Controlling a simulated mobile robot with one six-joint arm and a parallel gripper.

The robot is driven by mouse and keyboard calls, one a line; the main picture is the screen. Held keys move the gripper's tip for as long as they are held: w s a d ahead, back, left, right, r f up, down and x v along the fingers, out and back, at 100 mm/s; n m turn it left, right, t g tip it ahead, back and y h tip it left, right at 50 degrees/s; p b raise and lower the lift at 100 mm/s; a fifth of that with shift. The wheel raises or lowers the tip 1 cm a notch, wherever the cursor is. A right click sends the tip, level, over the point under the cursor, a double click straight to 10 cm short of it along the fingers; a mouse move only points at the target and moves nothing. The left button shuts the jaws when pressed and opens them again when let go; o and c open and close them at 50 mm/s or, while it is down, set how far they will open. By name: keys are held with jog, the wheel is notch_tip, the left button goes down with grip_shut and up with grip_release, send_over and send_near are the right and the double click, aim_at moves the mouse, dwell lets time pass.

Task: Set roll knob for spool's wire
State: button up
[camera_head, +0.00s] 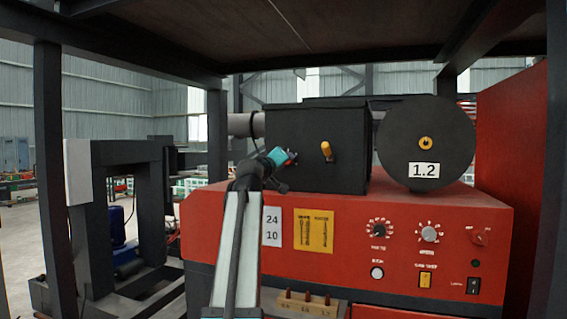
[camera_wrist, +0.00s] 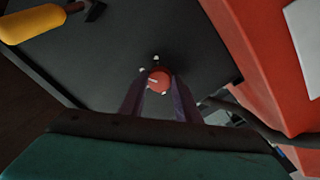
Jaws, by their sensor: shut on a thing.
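The wire spool (camera_head: 424,128) is a black disc with a white "1.2" label, on the right of the red machine. The roll knob (camera_wrist: 159,80) is a small round red knob on the dark panel. A pale pointer mark shows on its left side, and small white marks sit around it. My gripper (camera_wrist: 161,84) is shut on the roll knob, one finger on each side. In the head view my gripper (camera_head: 288,157) is at the left part of the black box's (camera_head: 345,125) face, and the knob is hidden there.
A yellow-orange handle (camera_head: 326,151) stands out from the black box right of my gripper; the handle also shows in the wrist view (camera_wrist: 34,23). The red machine (camera_head: 470,215) below carries dials and a yellow chart (camera_head: 314,230). A dark cable (camera_wrist: 250,122) runs close by.

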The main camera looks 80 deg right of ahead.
jog(key=shift+r, duration=0.25)
jog(key=o, duration=1.1)
jog(key=shift+d+f, duration=0.15)
jog(key=shift+d, duration=0.05)
jog(key=shift+a, duration=0.1)
jog(key=shift+f, duration=0.1)
jog(key=b+v, duration=0.4)
jog(key=v, duration=0.9)
jog(key=shift+a, duration=0.45)
jog(key=shift+w, duration=0.2)
